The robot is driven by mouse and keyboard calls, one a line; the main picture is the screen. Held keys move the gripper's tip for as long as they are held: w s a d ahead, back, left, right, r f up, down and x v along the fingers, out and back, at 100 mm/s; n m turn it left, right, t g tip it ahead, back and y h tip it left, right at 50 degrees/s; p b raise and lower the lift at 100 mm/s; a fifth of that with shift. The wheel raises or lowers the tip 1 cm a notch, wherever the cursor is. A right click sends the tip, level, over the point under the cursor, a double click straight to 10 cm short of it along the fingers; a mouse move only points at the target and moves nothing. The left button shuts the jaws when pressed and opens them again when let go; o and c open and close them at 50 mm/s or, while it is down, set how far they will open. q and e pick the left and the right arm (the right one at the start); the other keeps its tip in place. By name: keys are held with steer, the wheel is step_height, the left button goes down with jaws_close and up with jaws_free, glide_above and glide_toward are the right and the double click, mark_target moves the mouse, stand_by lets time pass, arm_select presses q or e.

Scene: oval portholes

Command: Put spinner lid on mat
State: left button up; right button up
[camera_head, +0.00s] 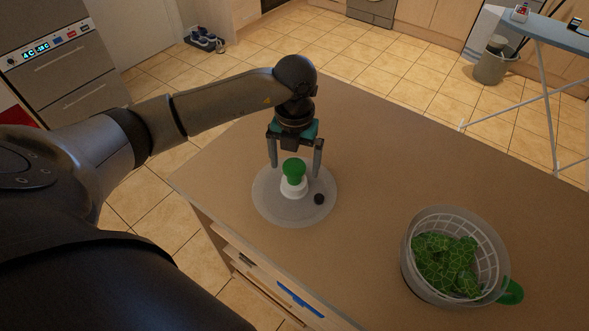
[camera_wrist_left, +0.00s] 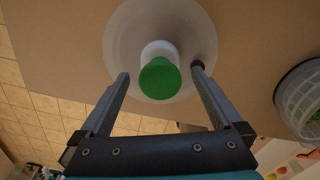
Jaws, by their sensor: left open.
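The spinner lid (camera_head: 270,207) is a round, translucent disc with a white hub, a green knob and a small black knob near its rim. It lies on the counter and also shows in the left wrist view (camera_wrist_left: 125,45). My left gripper (camera_head: 296,171) points down over the lid, open and empty. In the left wrist view its fingers (camera_wrist_left: 160,76) stand apart, left and right of the green knob; contact cannot be made out. I cannot make out a mat in either view. My right gripper is not in view.
A clear spinner bowl (camera_head: 408,262) with a white basket of green leaves stands right of the lid on the brown counter (camera_head: 370,150). A drawer holding something blue (camera_head: 300,301) is open below the near edge. The counter behind the lid is clear.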

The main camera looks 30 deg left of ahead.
arm_select(q)
step_height(320, 180, up, 9)
steer(key=shift+f, duration=0.15)
steer(key=shift+s, duration=0.1)
stand_by(0.5)
